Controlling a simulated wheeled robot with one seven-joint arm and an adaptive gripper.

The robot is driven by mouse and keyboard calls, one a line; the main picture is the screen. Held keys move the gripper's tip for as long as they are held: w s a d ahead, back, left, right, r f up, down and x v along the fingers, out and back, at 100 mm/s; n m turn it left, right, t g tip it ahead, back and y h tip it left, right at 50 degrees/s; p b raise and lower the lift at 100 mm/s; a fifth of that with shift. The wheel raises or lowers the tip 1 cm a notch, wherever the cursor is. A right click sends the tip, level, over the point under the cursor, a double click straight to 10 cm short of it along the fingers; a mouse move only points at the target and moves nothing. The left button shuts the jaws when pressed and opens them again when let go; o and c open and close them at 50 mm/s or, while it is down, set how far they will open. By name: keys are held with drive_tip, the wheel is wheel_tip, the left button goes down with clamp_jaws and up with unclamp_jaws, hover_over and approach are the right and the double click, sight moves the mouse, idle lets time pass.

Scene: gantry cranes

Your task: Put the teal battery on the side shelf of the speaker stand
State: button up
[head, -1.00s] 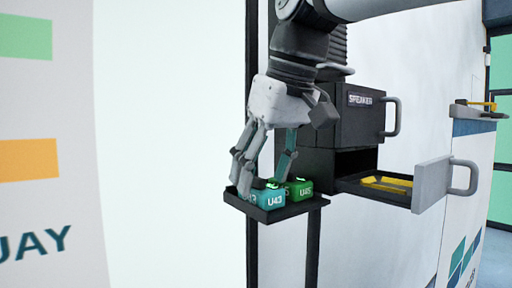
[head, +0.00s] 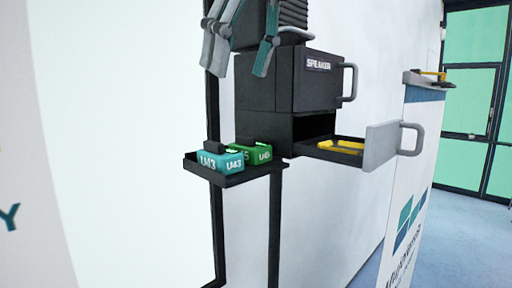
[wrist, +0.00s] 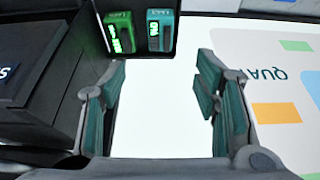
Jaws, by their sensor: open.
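The teal battery (head: 220,160), marked U43, sits upright on the small black side shelf (head: 235,180) of the speaker stand (head: 293,80). A green battery (head: 257,152), marked U45, stands beside it on the same shelf. My gripper (head: 238,72) is above the shelf, open and empty, apart from both batteries. In the wrist view the teal battery (wrist: 160,31) and the green battery (wrist: 120,33) show at the top, beyond the open fingers (wrist: 160,100).
An open drawer (head: 345,153) below the speaker box holds yellow items (head: 342,147). Its grey front (head: 385,143) and handle stick out to the right. A ledge (head: 425,82) with a yellow-handled item is farther right. Open floor (head: 455,220) lies at the far right.

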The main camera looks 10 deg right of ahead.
drive_tip(key=s+d+f+m+h, duration=0.1)
drive_tip(key=s+d+f+m, duration=0.1)
drive_tip(key=f, duration=0.8)
drive_tip(key=s+d+f+m+t, duration=0.1)
drive_tip(key=s+d+f, duration=0.4)
drive_tip(key=f, duration=0.6)
drive_tip(key=s+d+f+m+h, duration=0.1)
drive_tip(key=s+d+f+m, duration=0.2)
drive_tip(key=d+f, duration=0.3)
wheel_tip(320, 180, down, 4)
drive_tip(key=shift+s+d+f+m+t+h, duration=0.2)
drive_tip(key=shift+s+d+m+t+h, duration=0.15)
drive_tip(key=shift+s, duration=0.4)
